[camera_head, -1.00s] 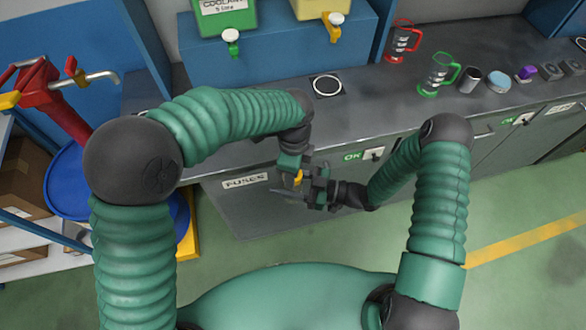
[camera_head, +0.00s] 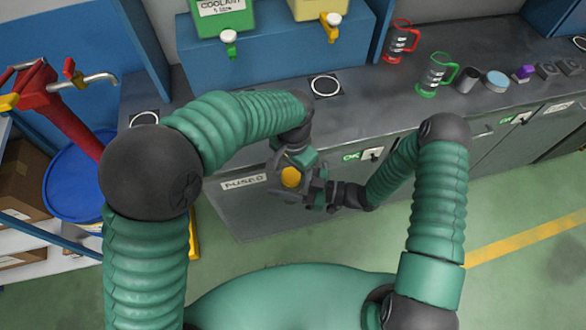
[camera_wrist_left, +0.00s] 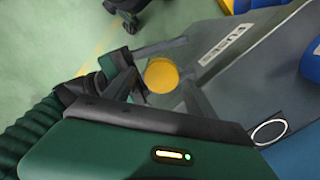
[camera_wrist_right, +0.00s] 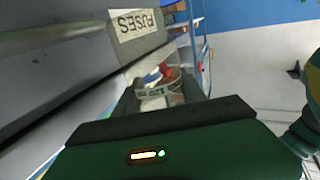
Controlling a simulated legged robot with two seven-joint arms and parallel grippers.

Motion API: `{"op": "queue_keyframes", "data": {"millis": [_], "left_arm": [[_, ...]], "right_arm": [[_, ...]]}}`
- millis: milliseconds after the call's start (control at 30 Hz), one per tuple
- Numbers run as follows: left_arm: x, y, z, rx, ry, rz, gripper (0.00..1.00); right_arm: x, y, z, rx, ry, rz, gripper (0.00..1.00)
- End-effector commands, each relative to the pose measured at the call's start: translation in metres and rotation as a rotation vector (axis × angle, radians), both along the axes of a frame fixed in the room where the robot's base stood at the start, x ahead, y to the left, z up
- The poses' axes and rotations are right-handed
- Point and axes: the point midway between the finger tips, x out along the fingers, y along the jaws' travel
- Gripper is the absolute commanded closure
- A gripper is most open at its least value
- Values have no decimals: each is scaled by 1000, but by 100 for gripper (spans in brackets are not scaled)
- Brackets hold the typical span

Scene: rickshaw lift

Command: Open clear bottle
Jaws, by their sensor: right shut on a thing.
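A round yellow cap (camera_head: 291,177) shows below my left gripper (camera_head: 290,162) in the head view. In the left wrist view, the cap (camera_wrist_left: 161,75) faces the camera near the spread fingers of my left gripper (camera_wrist_left: 184,60), which is open and empty. My right gripper (camera_head: 314,192) is shut on the clear bottle, beside the cap in front of the bench. In the right wrist view, the bottle (camera_wrist_right: 153,91) shows between the fingers with a pale label. The bottle's body is hidden in the head and left wrist views.
The grey bench (camera_head: 400,110) with a FUSES drawer (camera_head: 243,182) stands close beyond the grippers. A blue drum (camera_head: 75,185) is at the left.

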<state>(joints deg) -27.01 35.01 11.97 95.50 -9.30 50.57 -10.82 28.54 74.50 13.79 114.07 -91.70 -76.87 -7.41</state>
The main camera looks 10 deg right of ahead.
Motion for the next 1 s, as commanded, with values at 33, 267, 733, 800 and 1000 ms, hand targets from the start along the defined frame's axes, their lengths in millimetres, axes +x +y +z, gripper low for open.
{"op": "queue_keyframes", "data": {"millis": [33,267,733,800,1000], "left_arm": [[0,1,0,1,1,0,35],[1,1,13,1,-2,0,35],[0,1,78,5,0,-153,38],[-1,2,77,7,2,-167,38],[-1,2,43,8,7,-166,38]], "right_arm": [[0,0,0,0,0,-1,100],[1,-1,0,0,-1,-2,100],[1,-1,0,0,0,-3,100],[1,-1,0,0,0,-3,100],[1,-1,0,-1,0,-3,100]]}}
